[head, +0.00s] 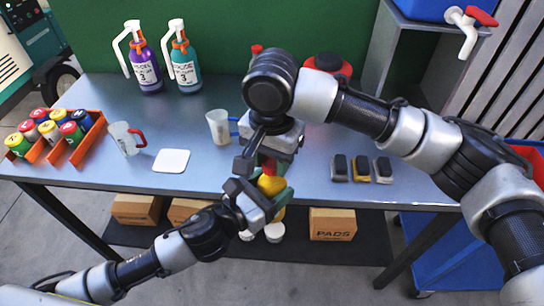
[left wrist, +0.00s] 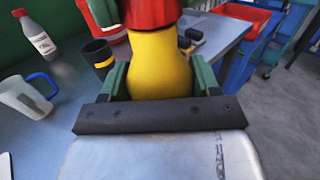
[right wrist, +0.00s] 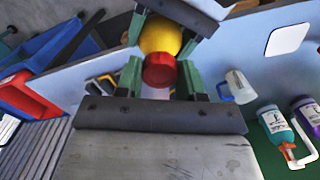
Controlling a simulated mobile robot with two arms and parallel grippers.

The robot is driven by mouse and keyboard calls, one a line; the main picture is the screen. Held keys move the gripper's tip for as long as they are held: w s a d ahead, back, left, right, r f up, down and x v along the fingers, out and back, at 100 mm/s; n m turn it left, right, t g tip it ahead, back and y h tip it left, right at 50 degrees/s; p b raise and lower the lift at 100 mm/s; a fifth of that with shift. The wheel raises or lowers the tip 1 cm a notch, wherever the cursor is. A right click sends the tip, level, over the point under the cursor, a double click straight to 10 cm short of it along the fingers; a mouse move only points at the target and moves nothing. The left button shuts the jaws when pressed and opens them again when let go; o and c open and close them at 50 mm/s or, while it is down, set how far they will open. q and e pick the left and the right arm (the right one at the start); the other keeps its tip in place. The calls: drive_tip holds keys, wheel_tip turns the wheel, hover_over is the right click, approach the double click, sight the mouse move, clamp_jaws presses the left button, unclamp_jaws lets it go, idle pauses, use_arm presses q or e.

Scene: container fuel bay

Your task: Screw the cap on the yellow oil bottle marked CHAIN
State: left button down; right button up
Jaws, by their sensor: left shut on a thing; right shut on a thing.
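The yellow oil bottle (head: 271,185) is above the table's front edge, partly hidden by my grippers. My left gripper (head: 264,196) is shut around its body, seen close in the left wrist view (left wrist: 160,68). The red cap (right wrist: 160,71) is between the fingers of my right gripper (right wrist: 158,78), which is shut on it. The cap meets the top of the yellow bottle in both wrist views, roughly in line with it. I cannot tell how far the thread is engaged. The CHAIN marking does not show.
An orange tray (head: 78,150) of cans, a white square pad (head: 171,161), two mugs (head: 124,139) (head: 219,126) and two pump bottles (head: 146,66) (head: 184,66) stand left on the table. Several dark blocks (head: 360,170) lie right. A red-topped container (head: 327,65) stands behind my right arm.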

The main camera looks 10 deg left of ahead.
drive_tip(key=m, duration=0.6)
drive_tip(key=shift+m, duration=0.3)
drive_tip(key=m, duration=0.3)
drive_tip(key=shift+m, duration=0.4)
drive_tip(key=m, duration=0.3)
drive_tip(key=o, duration=0.9)
drive_tip(key=shift+w+r, duration=0.1)
drive_tip(key=shift+r, duration=2.15)
